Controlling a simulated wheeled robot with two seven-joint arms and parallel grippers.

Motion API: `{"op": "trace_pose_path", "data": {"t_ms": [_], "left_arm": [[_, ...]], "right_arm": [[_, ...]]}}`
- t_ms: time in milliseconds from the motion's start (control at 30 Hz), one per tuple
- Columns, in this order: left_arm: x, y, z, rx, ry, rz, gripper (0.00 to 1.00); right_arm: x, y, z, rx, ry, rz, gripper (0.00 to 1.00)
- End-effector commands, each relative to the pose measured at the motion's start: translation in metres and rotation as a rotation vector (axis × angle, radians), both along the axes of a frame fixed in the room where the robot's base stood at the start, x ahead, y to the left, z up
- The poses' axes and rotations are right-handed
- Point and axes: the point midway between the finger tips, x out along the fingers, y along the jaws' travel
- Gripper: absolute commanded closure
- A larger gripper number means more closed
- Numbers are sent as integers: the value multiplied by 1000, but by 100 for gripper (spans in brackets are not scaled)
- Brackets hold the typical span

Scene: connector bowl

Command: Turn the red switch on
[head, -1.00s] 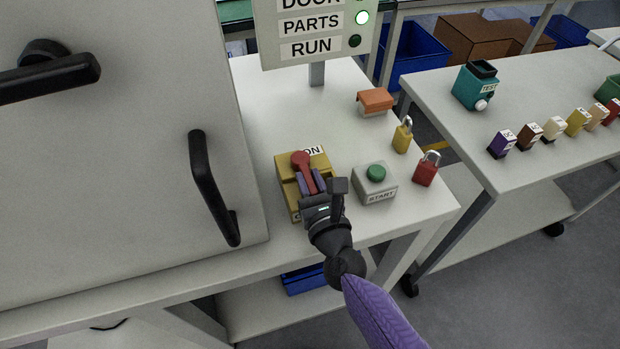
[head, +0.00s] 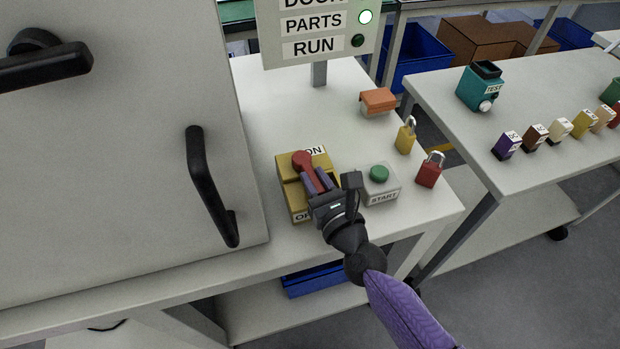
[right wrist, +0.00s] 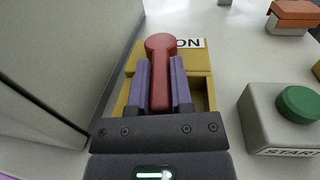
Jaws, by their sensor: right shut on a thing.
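The red switch (head: 302,160) is a lever with a round knob on a yellow box (head: 290,193) on the table. The box has an ON label at its far end and an OFF label at its near end, partly hidden by my gripper. The lever's knob lies toward the ON end. My right gripper (head: 317,181) is shut on the lever, with its purple fingers on both sides of the shaft. The right wrist view shows the red lever (right wrist: 161,75) between the fingers (right wrist: 160,85). My left gripper is not in view.
A grey box with a green START button (head: 379,174) stands just right of the gripper. A red padlock (head: 430,170), a yellow padlock (head: 405,136) and an orange-topped block (head: 378,101) are farther right. A large grey door with black handles (head: 208,185) stands at left.

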Motion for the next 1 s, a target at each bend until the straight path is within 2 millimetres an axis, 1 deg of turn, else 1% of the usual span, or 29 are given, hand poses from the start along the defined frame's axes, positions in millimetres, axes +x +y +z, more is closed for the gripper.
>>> {"op": "trace_pose_path", "data": {"t_ms": [33, 67, 100, 167, 200, 467, 567, 667, 800, 900, 1000], "left_arm": [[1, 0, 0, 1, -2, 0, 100], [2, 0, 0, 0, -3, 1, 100], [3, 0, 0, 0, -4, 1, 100], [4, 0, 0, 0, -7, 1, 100], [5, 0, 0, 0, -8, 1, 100], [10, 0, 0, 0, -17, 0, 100], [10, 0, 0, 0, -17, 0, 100], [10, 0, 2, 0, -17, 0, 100], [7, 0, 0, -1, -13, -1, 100], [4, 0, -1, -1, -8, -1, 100], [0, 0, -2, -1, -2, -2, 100]], "right_arm": [[-1, 0, -1, -1, 3, 2, 70], [-1, 0, -1, -1, 3, 2, 63], [-1, 0, -1, -1, 3, 2, 55], [0, 0, -1, -1, 2, 1, 42], [0, 0, -1, -1, 2, 1, 38], [-1, 0, 0, 0, 1, 1, 38], [-9, -4, -1, -2, 1, 0, 38], [-28, -11, -1, -2, 3, 1, 38], [-58, -23, -2, -4, 4, 2, 38], [-77, -30, -2, -4, 4, 2, 38], [-88, -35, -2, -1, 3, 2, 38]]}}
